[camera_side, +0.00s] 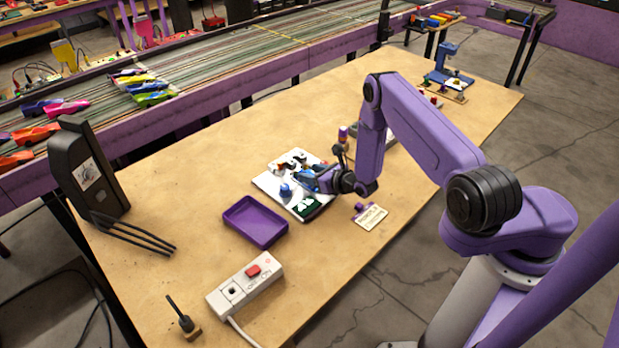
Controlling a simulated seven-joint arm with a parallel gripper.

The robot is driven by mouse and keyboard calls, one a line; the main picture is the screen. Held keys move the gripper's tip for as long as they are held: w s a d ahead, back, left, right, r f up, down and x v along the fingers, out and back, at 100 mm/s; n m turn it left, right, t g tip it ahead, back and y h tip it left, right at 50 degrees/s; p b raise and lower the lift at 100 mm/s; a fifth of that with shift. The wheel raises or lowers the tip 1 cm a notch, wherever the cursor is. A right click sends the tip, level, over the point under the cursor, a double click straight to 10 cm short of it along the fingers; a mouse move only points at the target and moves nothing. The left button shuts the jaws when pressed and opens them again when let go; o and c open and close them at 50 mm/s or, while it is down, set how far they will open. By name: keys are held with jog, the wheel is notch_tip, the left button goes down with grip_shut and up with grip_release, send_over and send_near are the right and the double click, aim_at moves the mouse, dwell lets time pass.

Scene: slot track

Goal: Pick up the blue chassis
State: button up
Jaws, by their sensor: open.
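A white board (271,184) lies near the middle of the wooden table with several small parts on it. A small round-topped blue piece (286,190) stands on its left half. My gripper (308,180) reaches in from the right, low over the board, just right of that blue piece. More blue shows at the gripper's jaws, but I cannot tell whether it is the chassis or part of the gripper. The jaws are open. They are small in view, and part of the board behind them is hidden.
An empty purple tray (255,222) sits front left of the board. A white switch box (246,287) with a red button is nearer the front. A dark upright device with prongs (90,170) stands at the left. A card (370,216) lies right of the board.

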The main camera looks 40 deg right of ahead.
grip_shut()
jog(key=shift+r, duration=0.1)
